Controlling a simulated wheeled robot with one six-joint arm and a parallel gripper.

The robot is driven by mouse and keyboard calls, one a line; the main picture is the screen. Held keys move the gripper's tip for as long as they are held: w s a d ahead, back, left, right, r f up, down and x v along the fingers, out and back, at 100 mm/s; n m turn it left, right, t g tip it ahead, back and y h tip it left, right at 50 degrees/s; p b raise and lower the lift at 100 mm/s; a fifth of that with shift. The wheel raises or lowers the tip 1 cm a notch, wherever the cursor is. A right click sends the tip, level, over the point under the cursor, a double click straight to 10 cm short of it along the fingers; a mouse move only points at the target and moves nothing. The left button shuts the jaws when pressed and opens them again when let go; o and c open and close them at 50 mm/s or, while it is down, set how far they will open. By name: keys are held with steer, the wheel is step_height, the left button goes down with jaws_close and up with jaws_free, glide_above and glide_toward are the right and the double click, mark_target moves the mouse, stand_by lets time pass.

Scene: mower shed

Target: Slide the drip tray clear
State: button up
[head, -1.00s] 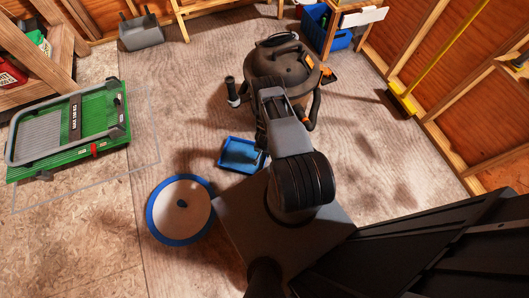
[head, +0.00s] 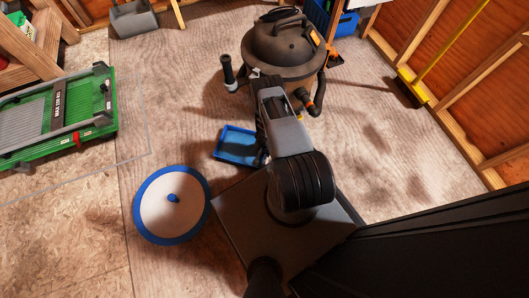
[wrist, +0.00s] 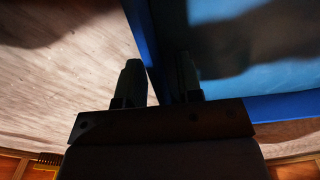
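The drip tray, a shallow blue rectangular tray (head: 238,144), lies on the floor just left of my forearm in the head view. Its right part is hidden behind my arm. In the wrist view the tray's blue inside (wrist: 250,80) fills the upper right, with its rim along the lower right. My gripper (wrist: 160,78) points at the tray, one dark finger outside the blue side wall and the other inside. The fingers stand apart with the wall between them. I see a gap beside the outer finger. In the head view my fingertips are hidden.
A brown shop vacuum (head: 285,50) stands just beyond the tray. A round white dish with a blue rim (head: 160,222) lies close to its left. A green rack-like machine (head: 60,115) is at far left.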

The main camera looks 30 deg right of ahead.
steer(key=shift+f+b, duration=0.35)
steer(key=shift+f, duration=0.3)
jaws_close()
stand_by(1.2)
